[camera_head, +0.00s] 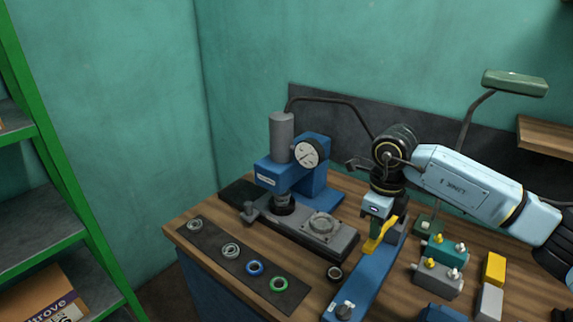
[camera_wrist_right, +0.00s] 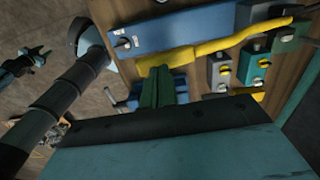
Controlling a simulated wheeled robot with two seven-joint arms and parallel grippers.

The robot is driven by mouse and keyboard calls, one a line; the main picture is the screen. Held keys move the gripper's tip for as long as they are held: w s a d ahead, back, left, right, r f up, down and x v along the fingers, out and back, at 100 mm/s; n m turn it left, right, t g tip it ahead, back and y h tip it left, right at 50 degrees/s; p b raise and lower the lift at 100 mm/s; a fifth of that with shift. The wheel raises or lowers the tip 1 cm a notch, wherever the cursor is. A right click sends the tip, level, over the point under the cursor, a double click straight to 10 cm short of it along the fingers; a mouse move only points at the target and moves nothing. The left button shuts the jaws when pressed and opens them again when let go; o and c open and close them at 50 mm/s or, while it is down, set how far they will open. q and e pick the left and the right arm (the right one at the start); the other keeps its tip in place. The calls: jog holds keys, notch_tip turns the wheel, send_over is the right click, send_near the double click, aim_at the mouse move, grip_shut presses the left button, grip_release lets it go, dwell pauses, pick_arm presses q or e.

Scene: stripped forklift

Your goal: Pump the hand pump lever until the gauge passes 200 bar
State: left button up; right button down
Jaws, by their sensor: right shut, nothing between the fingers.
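The hand pump (camera_head: 362,285) is a long blue body at the right of the bench press. Its yellow lever (camera_head: 380,236) rises near the pump's far end. My right gripper (camera_head: 377,220) is shut and empty at the upper part of the lever, and hides some of it. In the right wrist view, the green fingers (camera_wrist_right: 160,92) point at the yellow lever (camera_wrist_right: 195,55); I cannot tell whether they touch it. The blue pump body also shows there (camera_wrist_right: 185,32). The round white gauge (camera_head: 307,153) is on the blue press (camera_head: 275,172); its reading is too small to tell.
Several rings, including a blue one (camera_head: 255,268) and a green one (camera_head: 279,284), lie on a dark strip at the bench's front left. Valve blocks (camera_head: 445,250) and a yellow block (camera_head: 494,268) stand right of the pump. A green lamp (camera_head: 515,83) overhangs the back.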

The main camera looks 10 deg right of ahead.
notch_tip(320, 180, down, 11)
jog(key=b, duration=0.8)
notch_tip(320, 180, up, 9)
jog(key=p, duration=0.5)
jog(key=shift+p, duration=0.3)
jog(key=shift+f, duration=0.15)
